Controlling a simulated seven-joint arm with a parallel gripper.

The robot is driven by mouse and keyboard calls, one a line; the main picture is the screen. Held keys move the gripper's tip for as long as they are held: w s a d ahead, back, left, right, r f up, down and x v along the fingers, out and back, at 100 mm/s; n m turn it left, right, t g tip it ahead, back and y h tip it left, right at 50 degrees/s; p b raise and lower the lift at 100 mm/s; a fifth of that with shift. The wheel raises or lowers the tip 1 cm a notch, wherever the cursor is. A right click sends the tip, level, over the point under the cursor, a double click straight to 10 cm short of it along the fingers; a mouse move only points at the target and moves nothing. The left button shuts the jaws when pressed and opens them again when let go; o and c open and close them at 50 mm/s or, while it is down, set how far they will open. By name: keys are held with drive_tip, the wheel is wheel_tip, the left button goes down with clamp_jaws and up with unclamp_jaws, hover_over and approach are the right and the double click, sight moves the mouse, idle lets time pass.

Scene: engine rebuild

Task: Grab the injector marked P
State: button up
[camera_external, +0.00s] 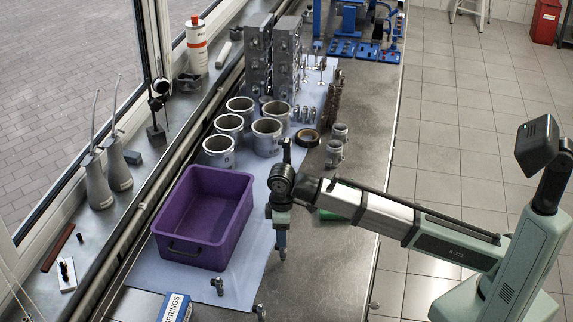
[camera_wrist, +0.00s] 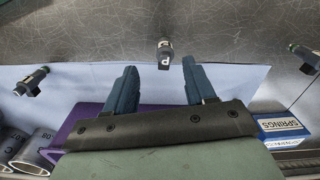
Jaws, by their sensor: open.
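The injector marked P (camera_wrist: 165,52) is small, pale and dark, and shows at the top middle of the wrist view, near the edge of the pale blue mat. It lies beyond and between my fingertips, not held. My gripper (camera_wrist: 161,84) is open, with its two blue fingers apart and nothing between them. In the external view my gripper (camera_external: 281,248) points down over the mat's right edge, right of the purple bin. I cannot pick out the P marking in that view.
Other injectors lie at the left (camera_wrist: 30,82) and right (camera_wrist: 305,59) of the wrist view. A purple bin (camera_external: 236,232), a SPRINGS box (camera_external: 175,308) and cylinder liners (camera_external: 219,150) stand nearby. The metal bench right of the mat is mostly clear.

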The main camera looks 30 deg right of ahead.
sight(283, 250)
drive_tip(key=shift+f, duration=1.5)
drive_tip(key=shift+s+f, duration=0.2)
drive_tip(key=shift+f, duration=0.5)
drive_tip(key=shift+s+a+f, duration=0.1)
drive_tip(key=shift+s+f, duration=0.05)
drive_tip(key=shift+f, duration=1.75)
clamp_jaws()
